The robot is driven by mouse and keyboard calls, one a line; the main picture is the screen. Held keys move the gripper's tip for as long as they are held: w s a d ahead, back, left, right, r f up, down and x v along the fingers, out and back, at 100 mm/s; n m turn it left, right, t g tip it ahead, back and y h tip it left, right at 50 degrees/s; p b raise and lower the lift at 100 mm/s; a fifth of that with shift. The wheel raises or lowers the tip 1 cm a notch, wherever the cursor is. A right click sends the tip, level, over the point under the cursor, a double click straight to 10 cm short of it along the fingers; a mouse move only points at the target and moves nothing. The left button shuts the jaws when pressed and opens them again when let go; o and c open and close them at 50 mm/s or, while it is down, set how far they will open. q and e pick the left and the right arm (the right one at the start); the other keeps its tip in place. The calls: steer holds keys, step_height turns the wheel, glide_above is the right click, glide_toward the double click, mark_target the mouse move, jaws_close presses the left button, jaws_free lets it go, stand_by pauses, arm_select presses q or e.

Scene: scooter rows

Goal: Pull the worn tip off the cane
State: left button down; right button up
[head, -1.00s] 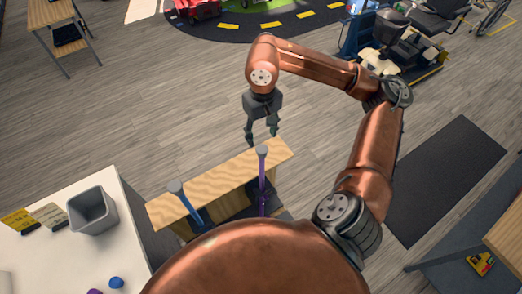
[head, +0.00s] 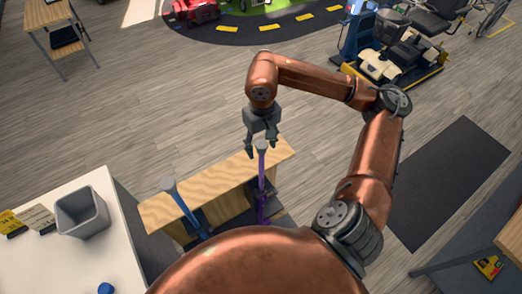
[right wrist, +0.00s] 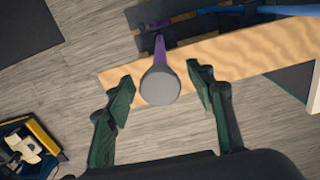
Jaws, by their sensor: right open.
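A purple cane (head: 262,180) stands tip-up against a wooden stand (head: 225,190), with a grey tip (head: 262,145) on its upper end. A blue cane (head: 185,206) with a grey tip (head: 168,184) stands to its left. My right gripper (head: 262,152) is open at the purple cane's tip. In the right wrist view the grey tip (right wrist: 160,85) lies between the two open fingers (right wrist: 160,95), with a gap on each side. Whether the fingers are level with the tip is hard to tell. My left gripper is not in view.
A white table (head: 70,255) with a grey bin (head: 82,212) and a blue knob (head: 105,288) is at the left. A dark mat (head: 450,180) lies on the floor at the right. A scooter (head: 400,58) stands at the back right. The floor behind the stand is clear.

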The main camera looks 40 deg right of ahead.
mark_target(262, 144)
stand_by(0.5)
steer(key=shift+b, duration=0.65)
stand_by(0.6)
steer(key=shift+r, duration=0.1)
steer(key=shift+c, duration=0.6)
jaws_close()
steer(key=shift+r, duration=0.1)
steer(key=shift+r+p, duration=1.6)
steer(key=shift+r, duration=1.3)
steer(key=shift+r, duration=0.1)
